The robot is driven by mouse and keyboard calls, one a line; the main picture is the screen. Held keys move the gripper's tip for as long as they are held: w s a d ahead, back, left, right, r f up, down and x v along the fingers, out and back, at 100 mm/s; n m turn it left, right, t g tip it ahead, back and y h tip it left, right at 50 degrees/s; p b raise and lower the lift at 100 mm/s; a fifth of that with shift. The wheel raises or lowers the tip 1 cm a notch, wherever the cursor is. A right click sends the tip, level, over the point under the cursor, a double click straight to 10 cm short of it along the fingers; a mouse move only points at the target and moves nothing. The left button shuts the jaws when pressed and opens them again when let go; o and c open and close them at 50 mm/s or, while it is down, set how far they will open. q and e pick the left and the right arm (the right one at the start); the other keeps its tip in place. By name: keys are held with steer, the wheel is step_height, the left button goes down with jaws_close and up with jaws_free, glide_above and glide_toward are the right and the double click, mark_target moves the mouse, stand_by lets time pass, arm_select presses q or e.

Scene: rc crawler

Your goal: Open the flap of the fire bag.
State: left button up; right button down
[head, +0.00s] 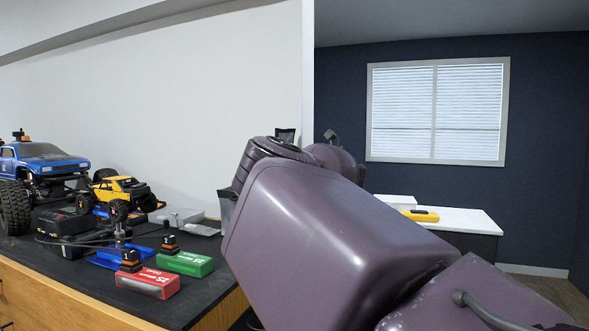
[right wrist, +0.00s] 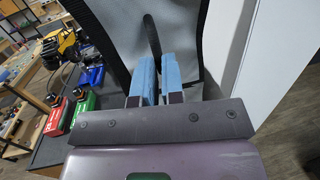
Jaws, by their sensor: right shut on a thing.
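The fire bag (right wrist: 212,65) fills the upper middle of the right wrist view as a grey panel with black edging. A thin black strap (right wrist: 152,35) hangs in front of it and runs down between my right gripper's blue fingers. My right gripper (right wrist: 160,68) is shut on this strap, close against the bag. In the head view only a grey sliver of the bag (head: 226,208) shows at the left of my right arm. The arm hides the rest of the bag and the right gripper. I cannot tell how far the flap is open. My left gripper is not in view.
On the dark bench mat stand a red battery (head: 147,283), a green battery (head: 186,263), a yellow crawler (head: 122,190) and a blue truck (head: 45,165). A white wall edge (right wrist: 245,45) rises right of the bag. A white counter (head: 455,222) stands farther back.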

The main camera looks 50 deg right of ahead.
stand_by(0.3)
steer(key=c, duration=1.2)
jaws_free()
steer(key=shift+s+d+f+p, duration=0.1)
steer(key=shift+s+d+f, duration=0.1)
steer(key=shift+s, duration=1.6)
steer(key=shift+s+d+f+p, duration=0.1)
steer(key=shift+s+f, duration=0.05)
steer(key=shift+s, duration=1.6)
steer(key=shift+s+d+f+p, duration=0.1)
steer(key=shift+s+d+f, duration=0.1)
steer(key=shift+s, duration=1.6)
